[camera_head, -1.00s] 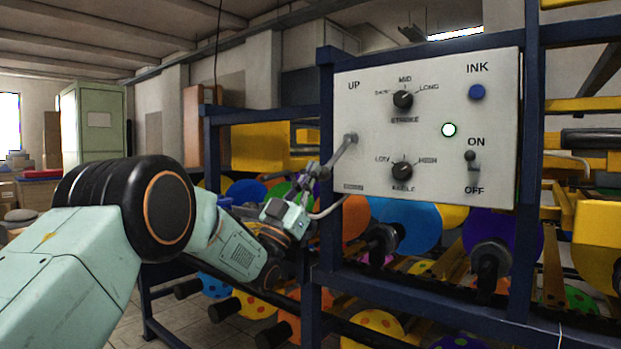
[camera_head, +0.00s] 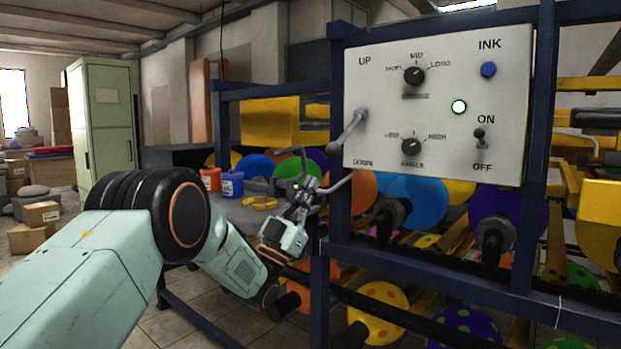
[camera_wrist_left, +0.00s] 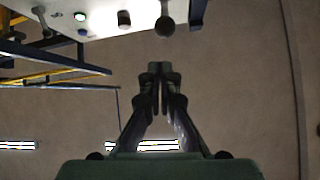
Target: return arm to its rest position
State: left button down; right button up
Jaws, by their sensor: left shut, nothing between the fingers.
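My left gripper (camera_head: 308,188) is shut and empty, low and just left of the control panel (camera_head: 440,100). In the left wrist view its two fingers (camera_wrist_left: 160,72) meet at the tips with nothing between them. The grey lever (camera_head: 350,130) on the panel's left side slants down to the left, between the UP and DOWN labels. The gripper is below the lever's end and appears apart from it. My left arm comes in from the lower left with its elbow bent. My right gripper is not in view.
The panel has two black knobs, a blue ink button (camera_head: 488,69), a lit green-white light (camera_head: 459,107) and an ON/OFF switch (camera_head: 480,138). A dark blue frame post (camera_head: 338,100) stands close beside the gripper. Colourful discs and rollers fill the machine. Red and blue tubs (camera_head: 231,183) sit on a table behind.

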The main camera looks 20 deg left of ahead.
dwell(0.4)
pick_arm(q)
notch_tip(320, 180, down, 18)
jog(key=w+n+g+y, duration=0.2)
jog(key=n+g+y, duration=0.35)
jog(key=y, duration=0.35)
jog(key=s+f+n+g+y, duration=0.1)
jog(key=s+f+g, duration=0.3)
jog(key=f, duration=0.5)
jog(key=s+f+n+g+y, duration=0.1)
jog(key=s+f+g, duration=0.2)
jog(key=s+f, duration=0.55)
jog(key=s+d+f+g, duration=0.1)
jog(key=s+f+g, duration=0.5)
jog(key=s+f, duration=0.9)
jog(key=s+f+g, duration=0.1)
jog(key=s+g, duration=0.6)
jog(key=s, duration=1.8)
jog(key=shift+s+d+y+p, duration=0.3)
jog(key=shift+d+y+p, duration=0.05)
jog(key=shift+y+p, duration=0.1)
jog(key=shift+n, duration=0.25)
